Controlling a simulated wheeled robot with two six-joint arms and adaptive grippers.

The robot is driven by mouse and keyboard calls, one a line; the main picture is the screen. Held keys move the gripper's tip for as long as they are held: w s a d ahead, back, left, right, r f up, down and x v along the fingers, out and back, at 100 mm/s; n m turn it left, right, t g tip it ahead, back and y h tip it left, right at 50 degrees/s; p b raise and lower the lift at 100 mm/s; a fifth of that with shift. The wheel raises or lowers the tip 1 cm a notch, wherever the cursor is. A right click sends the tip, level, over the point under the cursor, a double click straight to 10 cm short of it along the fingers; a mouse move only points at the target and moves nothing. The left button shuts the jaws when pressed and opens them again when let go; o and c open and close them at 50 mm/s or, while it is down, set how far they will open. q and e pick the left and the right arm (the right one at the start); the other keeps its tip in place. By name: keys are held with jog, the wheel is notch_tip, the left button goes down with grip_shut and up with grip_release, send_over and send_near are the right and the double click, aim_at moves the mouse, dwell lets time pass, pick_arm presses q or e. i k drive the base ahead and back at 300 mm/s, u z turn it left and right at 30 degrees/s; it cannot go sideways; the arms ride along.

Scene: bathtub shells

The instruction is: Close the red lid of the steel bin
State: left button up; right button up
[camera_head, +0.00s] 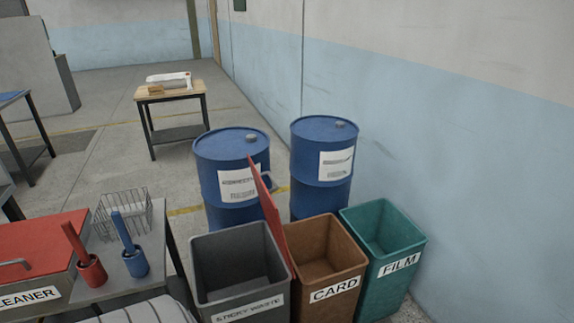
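The grey bin (237,262), labelled "STICKY WASTE", stands at the bottom centre in the head view. Its top is open and its inside looks empty. The red lid (270,216) stands raised along the bin's right side, nearly upright and seen almost edge-on. The lid's lower end is at the bin's right rim, beside the brown bin. Neither of my grippers is in view.
A brown "CARD" bin (325,285) and green "FILM" bin (390,276) stand at right. Blue drums (231,178) stand behind. At left, a bench (110,285) holds a red-lidded "CLEANER" box (35,243), a wire basket (124,212), and red and blue handled pots (136,262).

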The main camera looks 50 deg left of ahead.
aim_at(276, 212)
jog(key=u, duration=0.4)
jog(key=i, duration=0.85)
jog(key=u, duration=1.5)
jog(key=i, duration=0.55)
jog(key=u, duration=0.45)
